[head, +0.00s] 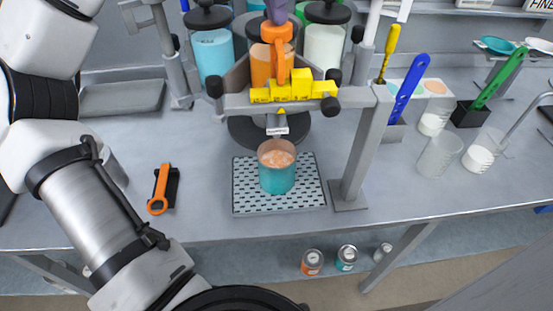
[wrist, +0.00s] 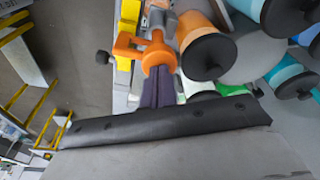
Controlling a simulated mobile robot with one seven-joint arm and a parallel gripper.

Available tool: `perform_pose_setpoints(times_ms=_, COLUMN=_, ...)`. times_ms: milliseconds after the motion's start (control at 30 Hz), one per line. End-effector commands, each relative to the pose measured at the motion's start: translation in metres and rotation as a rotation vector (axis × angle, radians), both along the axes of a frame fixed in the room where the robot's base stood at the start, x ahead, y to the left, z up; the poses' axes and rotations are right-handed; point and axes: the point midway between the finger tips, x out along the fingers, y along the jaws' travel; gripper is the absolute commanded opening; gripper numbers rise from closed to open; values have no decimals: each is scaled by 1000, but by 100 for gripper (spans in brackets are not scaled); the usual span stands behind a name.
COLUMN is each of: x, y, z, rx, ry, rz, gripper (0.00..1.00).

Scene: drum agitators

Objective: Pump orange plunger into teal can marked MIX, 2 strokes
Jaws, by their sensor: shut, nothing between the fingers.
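The orange plunger handle (head: 280,66) stands in front of the orange canister (head: 259,64), behind a yellow stepped block. In the wrist view, the orange handle (wrist: 129,46) ends in a round orange part below my fingertips. My gripper (wrist: 159,76) is shut, its purple-grey fingers together and empty, with the tips at or just above that orange part; contact is unclear. The fingertips also show at the top edge of the head view (head: 277,14). A teal can (head: 277,181) with peach-orange contents stands upright on the perforated tray (head: 240,205) below the dispenser.
Teal (head: 213,58) and white (head: 324,48) canisters flank the orange one. A grey post (head: 362,150) stands right of the tray. An orange tool (head: 158,189) lies left. Blue (head: 410,86) and green (head: 500,76) scoops stand right. The bench front is mostly clear.

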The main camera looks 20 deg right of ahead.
Motion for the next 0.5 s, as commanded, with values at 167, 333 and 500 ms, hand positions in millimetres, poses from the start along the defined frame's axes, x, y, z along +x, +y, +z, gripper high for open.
perform_pose_setpoints(times_ms=167, x=0, y=0, z=11, rx=2, ry=0, rz=0, gripper=0)
perform_pose_setpoints(times_ms=333, x=0, y=0, z=23, rx=1, ry=1, rz=0, gripper=0)
perform_pose_setpoints(times_ms=500, x=0, y=0, z=32, rx=2, ry=0, rz=1, gripper=0)
